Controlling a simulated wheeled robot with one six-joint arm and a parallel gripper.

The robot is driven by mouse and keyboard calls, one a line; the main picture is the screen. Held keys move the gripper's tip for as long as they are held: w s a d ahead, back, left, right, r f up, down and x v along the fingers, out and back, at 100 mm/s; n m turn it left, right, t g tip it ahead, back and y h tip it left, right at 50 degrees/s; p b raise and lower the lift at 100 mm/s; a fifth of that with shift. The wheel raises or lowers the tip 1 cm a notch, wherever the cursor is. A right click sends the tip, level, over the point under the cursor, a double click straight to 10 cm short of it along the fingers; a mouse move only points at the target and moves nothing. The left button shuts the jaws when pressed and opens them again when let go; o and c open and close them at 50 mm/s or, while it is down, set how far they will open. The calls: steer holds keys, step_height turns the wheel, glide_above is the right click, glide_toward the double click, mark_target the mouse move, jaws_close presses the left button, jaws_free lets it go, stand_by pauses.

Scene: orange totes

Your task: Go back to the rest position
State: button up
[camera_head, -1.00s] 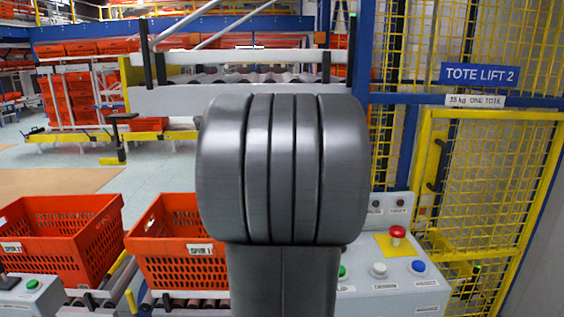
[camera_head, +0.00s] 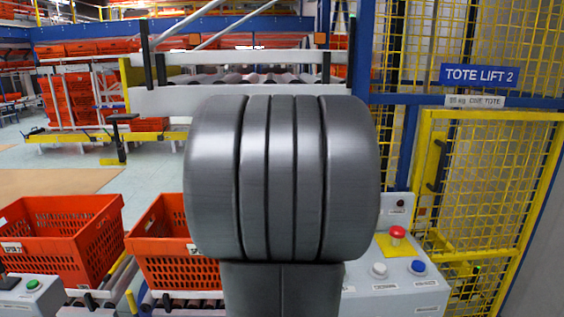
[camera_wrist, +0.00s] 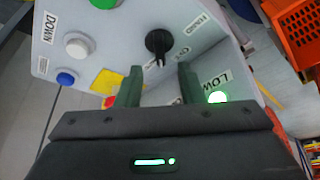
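My gripper (camera_wrist: 160,76) shows in the wrist view with its two dark fingers apart and nothing between them. Beyond the fingers is the control panel (camera_wrist: 215,55), seen tilted, with a black knob (camera_wrist: 159,42), a white button (camera_wrist: 79,46), a blue button (camera_wrist: 66,79) and a lit green lamp (camera_wrist: 217,97). I cannot see any contact between the fingers and the panel. In the head view my grey arm link fills the middle and hides the gripper and part of the panel (camera_head: 405,299).
Two orange totes, a left one (camera_head: 75,247) and a right one (camera_head: 165,262), stand on rollers at lower left. A red mushroom button (camera_head: 397,233) tops the panel. A yellow mesh gate (camera_head: 485,190) closes the right side. A roller conveyor (camera_head: 170,102) lies behind my arm.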

steer(key=x, duration=0.5)
steer(key=shift+f, duration=0.35)
steer(key=shift+r+n+p, duration=0.25)
steer(key=shift+n+p, duration=0.05)
steer(key=shift+s+r+n+y+p, duration=0.1)
steer(key=shift+n+y+p, duration=0.2)
steer(key=shift+n, duration=0.3)
steer(key=shift+d+n+t+y+p, duration=0.15)
steer(key=shift+n+t+y+p, duration=0.4)
steer(key=shift+n, duration=1.05)
steer(key=shift+n+y+p, duration=0.5)
steer(key=shift+n+y, duration=0.15)
steer(key=shift+n, duration=1.05)
